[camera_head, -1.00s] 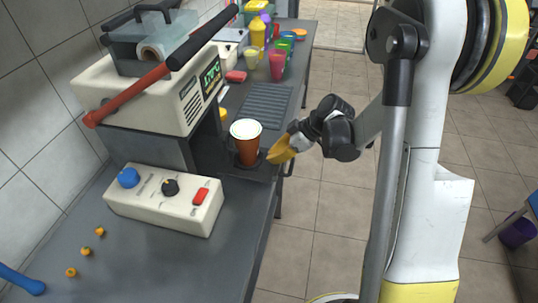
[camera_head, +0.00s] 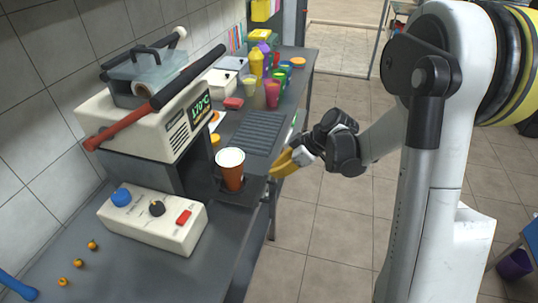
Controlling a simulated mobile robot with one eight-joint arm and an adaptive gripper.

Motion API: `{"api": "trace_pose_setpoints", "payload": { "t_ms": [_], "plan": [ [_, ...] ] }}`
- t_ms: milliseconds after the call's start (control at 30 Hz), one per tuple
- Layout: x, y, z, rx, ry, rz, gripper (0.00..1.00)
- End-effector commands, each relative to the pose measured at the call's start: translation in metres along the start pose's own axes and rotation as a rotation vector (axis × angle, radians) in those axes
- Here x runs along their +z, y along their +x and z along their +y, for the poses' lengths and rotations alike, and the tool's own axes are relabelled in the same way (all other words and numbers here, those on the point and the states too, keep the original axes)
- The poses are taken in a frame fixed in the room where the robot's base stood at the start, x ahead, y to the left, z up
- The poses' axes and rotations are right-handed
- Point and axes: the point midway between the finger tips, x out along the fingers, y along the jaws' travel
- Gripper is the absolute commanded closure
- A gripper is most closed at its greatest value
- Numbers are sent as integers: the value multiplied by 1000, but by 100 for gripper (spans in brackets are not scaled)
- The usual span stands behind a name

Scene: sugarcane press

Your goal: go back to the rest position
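My gripper (camera_head: 285,165), with yellow fingertips, hangs at the right edge of the counter, beyond and to the right of the cup. The fingers overlap in this view, so I cannot tell whether they are open or shut. No object shows in them. The orange-brown cup (camera_head: 231,174) with a white top stands upright on the drip area of the sugarcane press (camera_head: 145,125), with a gap between it and my fingertips. The press has a red-ended lever (camera_head: 125,122) and a lit green display.
A control box (camera_head: 152,222) with a blue button, a black knob and a red switch sits on the grey counter (camera_head: 120,275). Small orange pieces lie at left. Colourful cups and bottles (camera_head: 272,92) stand at the back. Tiled floor (camera_head: 320,240) is clear right of the counter.

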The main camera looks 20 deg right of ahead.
Motion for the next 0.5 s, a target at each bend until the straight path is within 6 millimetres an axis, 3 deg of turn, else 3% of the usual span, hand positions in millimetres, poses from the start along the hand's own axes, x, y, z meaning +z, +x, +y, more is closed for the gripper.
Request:
{"api": "trace_pose_setpoints", "payload": {
  "t_ms": [267,500],
  "plan": [
    [-11,-13,-10,18,43,-24,100],
    [-35,-68,-60,147,276,-124,100]
  ]
}}
